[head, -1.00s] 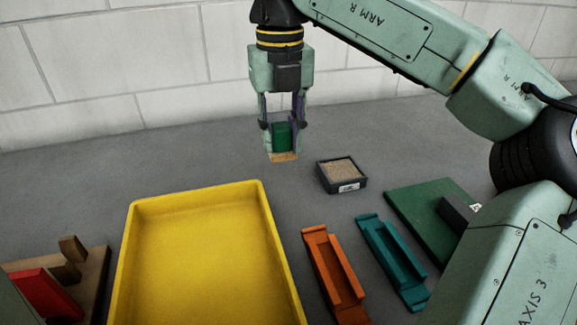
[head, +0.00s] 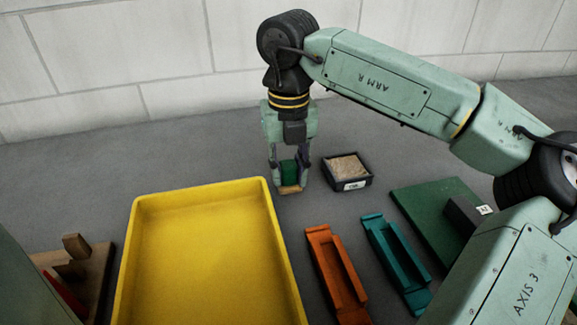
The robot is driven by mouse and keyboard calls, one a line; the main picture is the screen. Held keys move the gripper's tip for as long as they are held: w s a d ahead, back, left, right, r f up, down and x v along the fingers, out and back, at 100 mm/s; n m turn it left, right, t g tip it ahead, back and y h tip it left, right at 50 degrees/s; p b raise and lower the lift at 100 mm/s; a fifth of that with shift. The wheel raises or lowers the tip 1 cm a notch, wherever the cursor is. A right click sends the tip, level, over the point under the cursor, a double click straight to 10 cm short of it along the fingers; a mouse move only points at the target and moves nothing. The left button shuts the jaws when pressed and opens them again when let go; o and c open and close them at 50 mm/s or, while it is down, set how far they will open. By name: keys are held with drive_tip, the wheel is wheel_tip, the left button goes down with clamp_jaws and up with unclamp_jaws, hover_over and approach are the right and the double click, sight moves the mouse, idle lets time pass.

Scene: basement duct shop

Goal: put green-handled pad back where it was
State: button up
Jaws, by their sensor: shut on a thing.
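The green-handled pad (head: 290,175) is in my gripper (head: 290,181), its green handle between the fingers and its tan underside showing below them. My gripper points down and is shut on the handle, behind the yellow tray's far right corner. I cannot tell whether the pad touches the grey surface or hangs above it. A small dark box (head: 347,172) with a tan, grainy-looking inside and a white label on its front stands just to the right of my gripper.
The yellow tray (head: 127,245) is empty in the part that shows. An orange holder (head: 335,265) and a teal holder (head: 395,262) lie to its right. A green board (head: 428,207) with a dark block lies further right. A wooden stand (head: 92,275) is at left. A pale block wall closes the back.

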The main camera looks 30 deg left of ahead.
sight(289, 163)
drive_tip(key=shift+f, duration=0.1)
drive_tip(key=o, duration=0.5)
drive_tip(key=shift+f, duration=0.1)
drive_tip(key=o, duration=0.5)
wheel_tip(289, 163, up, 12)
drive_tip(key=b, duration=0.1)
drive_tip(key=shift+r, duration=0.25)
